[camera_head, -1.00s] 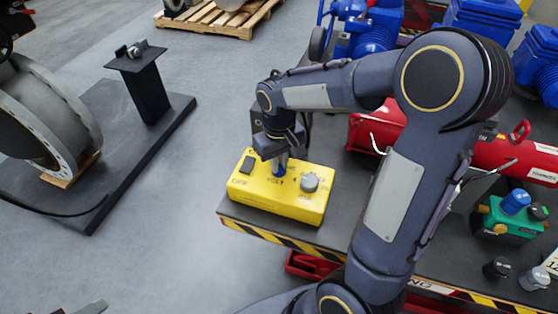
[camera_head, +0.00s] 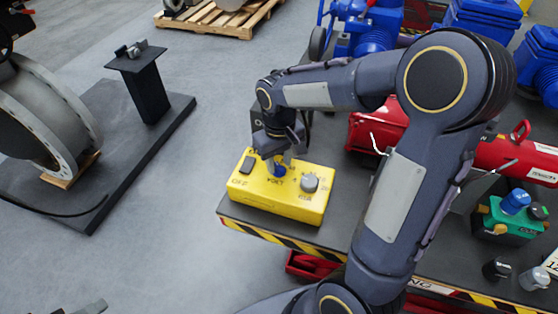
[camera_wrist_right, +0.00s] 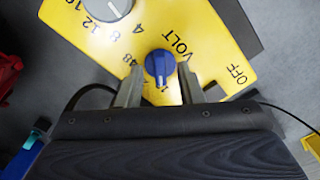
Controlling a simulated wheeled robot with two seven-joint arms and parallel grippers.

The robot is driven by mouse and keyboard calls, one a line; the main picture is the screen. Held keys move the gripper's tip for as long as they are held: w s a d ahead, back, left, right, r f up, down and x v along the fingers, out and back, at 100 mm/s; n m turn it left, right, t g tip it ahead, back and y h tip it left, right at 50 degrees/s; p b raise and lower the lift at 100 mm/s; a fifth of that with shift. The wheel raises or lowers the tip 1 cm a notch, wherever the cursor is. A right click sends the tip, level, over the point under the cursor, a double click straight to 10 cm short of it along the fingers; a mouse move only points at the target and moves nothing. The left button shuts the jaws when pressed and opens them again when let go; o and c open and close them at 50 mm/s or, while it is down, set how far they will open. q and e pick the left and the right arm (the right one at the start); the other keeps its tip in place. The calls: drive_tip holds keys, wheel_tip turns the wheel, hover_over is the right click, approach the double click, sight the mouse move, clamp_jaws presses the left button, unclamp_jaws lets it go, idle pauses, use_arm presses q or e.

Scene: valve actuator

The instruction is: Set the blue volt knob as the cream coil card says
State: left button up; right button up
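The blue volt knob (camera_head: 278,169) stands on top of the yellow box (camera_head: 275,210), left of a grey knob (camera_head: 310,182). In the right wrist view the blue knob (camera_wrist_right: 160,66) has a white mark at its lower side, near a partly hidden number starting with 1; "48" and "VOLT" are printed beside it. My right gripper (camera_head: 285,160) is at the blue knob. In the wrist view its fingers (camera_wrist_right: 160,85) are apart, on either side of the knob, with gaps showing. A pale card (camera_head: 551,262) is cut off at the right edge; I cannot tell whether it is the coil card.
The box sits at the left end of a dark bench with a striped edge (camera_head: 270,235). A red cylinder (camera_head: 500,155) lies behind my right arm. A green block (camera_head: 510,218) with knobs and loose dark and grey knobs (camera_head: 535,278) are at right.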

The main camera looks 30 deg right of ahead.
sight(279, 167)
wheel_tip(279, 167, up, 7)
drive_tip(key=shift+r, duration=0.2)
drive_tip(key=shift+s, duration=0.1)
idle(0.5)
drive_tip(key=s+a+m+t+y, duration=0.1)
drive_tip(key=s+a+t+y, duration=0.1)
drive_tip(key=s, duration=0.6)
drive_tip(key=s+a+m+t+y, duration=0.1)
drive_tip(key=s+a+t, duration=0.2)
drive_tip(key=s, duration=0.6)
drive_tip(key=shift+f+t+y, duration=0.3)
drive_tip(key=shift+f+y, duration=0.05)
drive_tip(key=shift+y, duration=0.05)
